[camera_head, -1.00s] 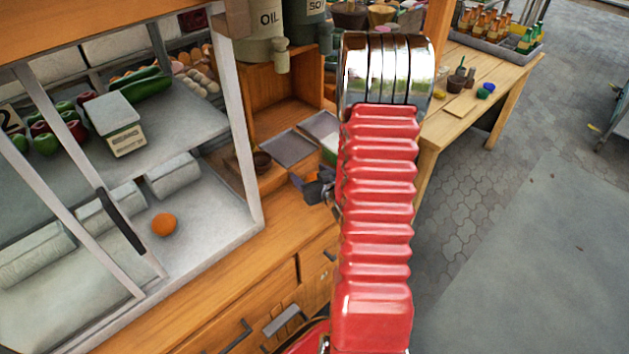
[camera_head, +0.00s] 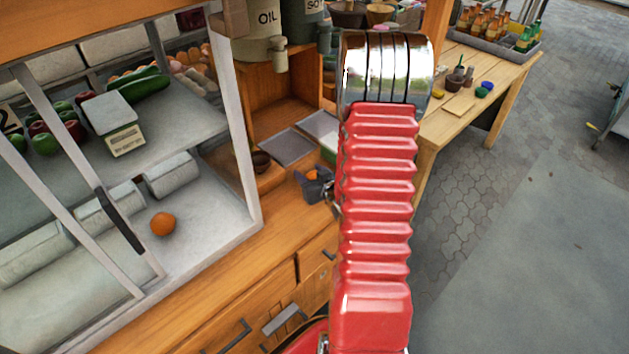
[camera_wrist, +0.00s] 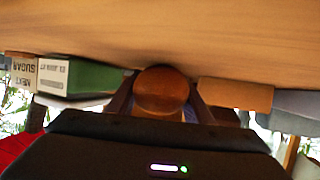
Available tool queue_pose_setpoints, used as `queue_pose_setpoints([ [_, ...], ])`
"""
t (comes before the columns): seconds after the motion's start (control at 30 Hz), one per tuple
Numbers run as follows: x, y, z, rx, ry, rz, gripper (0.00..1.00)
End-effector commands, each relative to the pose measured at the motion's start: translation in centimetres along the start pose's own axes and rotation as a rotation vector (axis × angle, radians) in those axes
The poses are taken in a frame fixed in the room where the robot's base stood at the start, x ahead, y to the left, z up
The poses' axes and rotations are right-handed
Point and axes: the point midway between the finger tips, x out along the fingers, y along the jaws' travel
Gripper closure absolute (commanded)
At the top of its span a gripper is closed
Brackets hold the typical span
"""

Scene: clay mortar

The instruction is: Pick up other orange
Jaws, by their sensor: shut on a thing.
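One orange (camera_head: 163,223) lies on the lower pale surface of the glass-fronted case at the left. My gripper (camera_head: 313,178) is over the wooden counter, just left of my red arm. It is shut on another orange (camera_head: 311,175), of which only a small part shows above the dark jaws. In the wrist view this held orange (camera_wrist: 160,90) shows round and shaded between the two dark fingers. My arm hides part of the counter behind it.
A small brown bowl (camera_head: 261,162) and metal trays (camera_head: 288,147) are near my gripper on the wooden counter (camera_head: 240,268). The case's white frame post (camera_head: 235,130) stands between my gripper and the lying orange. A scale (camera_head: 116,122) sits on the upper shelf.

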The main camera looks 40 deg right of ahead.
Motion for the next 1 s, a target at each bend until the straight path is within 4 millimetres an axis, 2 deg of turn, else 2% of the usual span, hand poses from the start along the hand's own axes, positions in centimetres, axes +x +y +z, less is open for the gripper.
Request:
queue_pose_setpoints([
  [0.27,0.0,0.0,-0.1,-0.001,0.001,0.000,0.78],
  [0.47,-0.4,0.0,-1.0,-0.002,0.001,0.000,0.78],
  [1.0,-3.0,0.0,-7.3,-0.002,0.004,0.002,0.78],
])
